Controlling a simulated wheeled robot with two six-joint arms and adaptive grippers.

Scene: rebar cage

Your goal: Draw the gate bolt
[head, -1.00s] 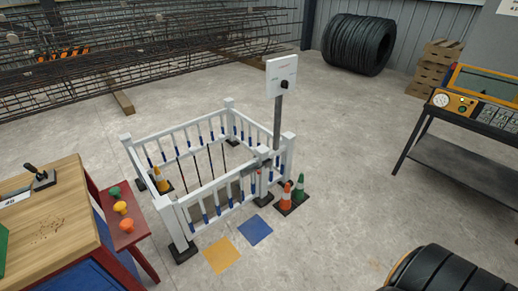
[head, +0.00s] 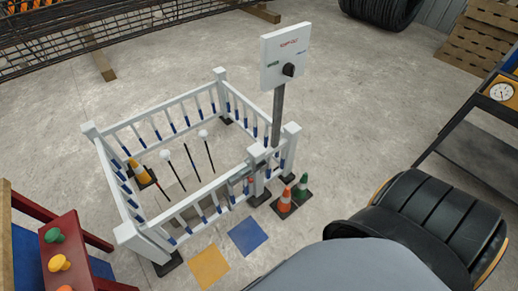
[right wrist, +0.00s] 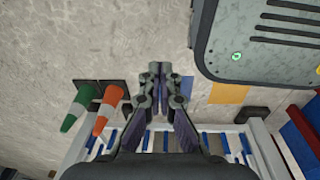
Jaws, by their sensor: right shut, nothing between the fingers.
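The white gate and fence pen (head: 185,206) stands on the concrete floor with blue-banded bars. The bolt area (head: 249,186) is by the front right post in the head view, with small dark and reddish parts; it is too small to tell the bolt's position. My right gripper (right wrist: 154,72) is shut and empty in the right wrist view, above the floor and the white fence rail (right wrist: 195,153). The bolt cannot be made out in that view. A smooth grey part of me fills the bottom right of the head view. My left gripper is not in view.
An orange cone (head: 284,200) and a green cone (head: 302,187) stand beside the gate post. A sign board (head: 285,55) rises behind it. Yellow (head: 209,266) and blue (head: 248,236) floor squares lie in front.

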